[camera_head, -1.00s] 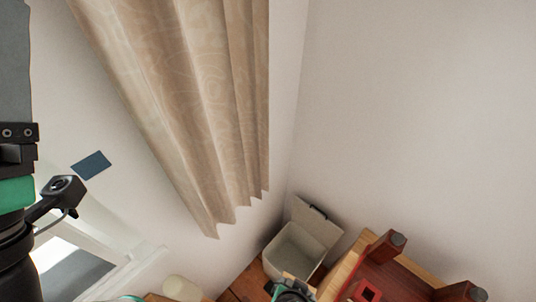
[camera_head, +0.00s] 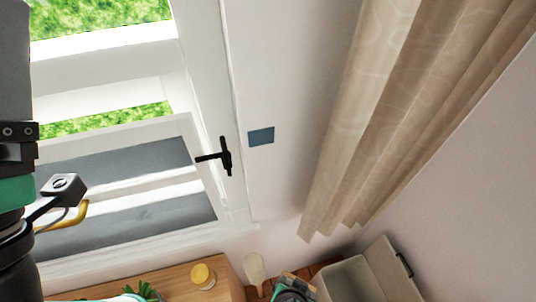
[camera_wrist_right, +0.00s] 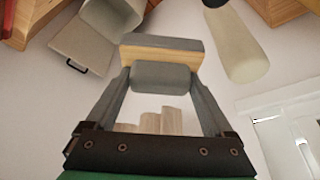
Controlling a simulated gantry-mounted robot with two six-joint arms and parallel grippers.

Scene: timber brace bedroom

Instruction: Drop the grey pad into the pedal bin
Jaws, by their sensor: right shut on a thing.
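The grey pad (camera_wrist_right: 160,76) is gripped between the two fingers of my right gripper (camera_wrist_right: 160,82) in the right wrist view. A pale wooden strip lies along its far side. The pedal bin (camera_head: 350,282) is pale grey-beige and stands at the bottom right of the head view, its lid (camera_head: 396,268) standing open. The bin also shows at the upper left of the right wrist view (camera_wrist_right: 115,20), apart from the pad. The pad cannot be made out in the head view. My left arm is at the left edge there; its fingers are out of frame.
A window with a black handle (camera_head: 226,157) and a beige curtain (camera_head: 390,120) stand behind. A wooden surface (camera_head: 150,280) holds a yellow-lidded jar (camera_head: 203,276) and a plant (camera_head: 140,291). A cream rounded object (camera_head: 254,268) is left of the bin, also in the right wrist view (camera_wrist_right: 236,45).

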